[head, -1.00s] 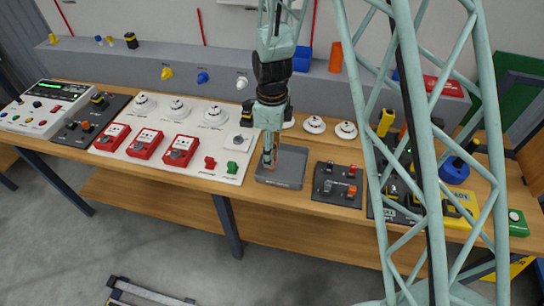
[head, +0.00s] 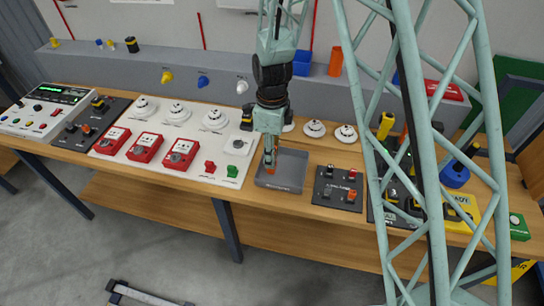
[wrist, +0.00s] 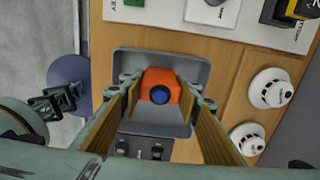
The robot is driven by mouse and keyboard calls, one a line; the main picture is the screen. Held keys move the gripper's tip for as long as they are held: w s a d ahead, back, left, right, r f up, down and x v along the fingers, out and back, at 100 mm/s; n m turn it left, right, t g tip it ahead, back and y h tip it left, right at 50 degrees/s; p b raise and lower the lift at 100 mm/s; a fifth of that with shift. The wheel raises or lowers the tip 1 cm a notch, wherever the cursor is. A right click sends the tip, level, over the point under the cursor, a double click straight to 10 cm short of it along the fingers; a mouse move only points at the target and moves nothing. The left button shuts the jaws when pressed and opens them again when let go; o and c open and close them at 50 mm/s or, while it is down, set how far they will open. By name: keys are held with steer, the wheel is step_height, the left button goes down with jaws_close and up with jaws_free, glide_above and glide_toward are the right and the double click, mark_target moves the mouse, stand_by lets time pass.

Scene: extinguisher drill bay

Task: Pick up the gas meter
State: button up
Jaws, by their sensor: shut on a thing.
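The gas meter, as I take it, is a small orange block with a dark blue round spot (wrist: 160,84); it also shows as an orange patch in the head view (head: 270,160). It is over the floor of a shallow grey tray (head: 288,182) on the wooden bench. My gripper (head: 270,163) points down into the tray and is shut on the orange block. In the wrist view a finger of my gripper (wrist: 160,92) lies against each side of the block. I cannot tell whether the block still touches the tray.
Left of the tray is a white panel with red call boxes (head: 143,146) and round detectors (head: 214,118). Right of it is a dark switch panel (head: 338,187). Two white detectors (head: 314,129) stand behind. The tray around the block is bare.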

steer(key=shift+r, duration=4.9)
steer(key=shift+w, duration=0.1)
steer(key=shift+w+d+n, duration=0.4)
steer(key=shift+w+n, duration=0.1)
steer(key=shift+w, duration=0.05)
steer(key=w+d+r+n+b, duration=0.2)
steer(key=w+d+n+b, duration=0.6)
steer(key=w+d+n, duration=0.6)
steer(key=shift+w+d+r+n, duration=0.4)
steer(key=shift+d+n, duration=1)
steer(key=shift+d, duration=0.4)
steer(key=shift+a, duration=0.15)
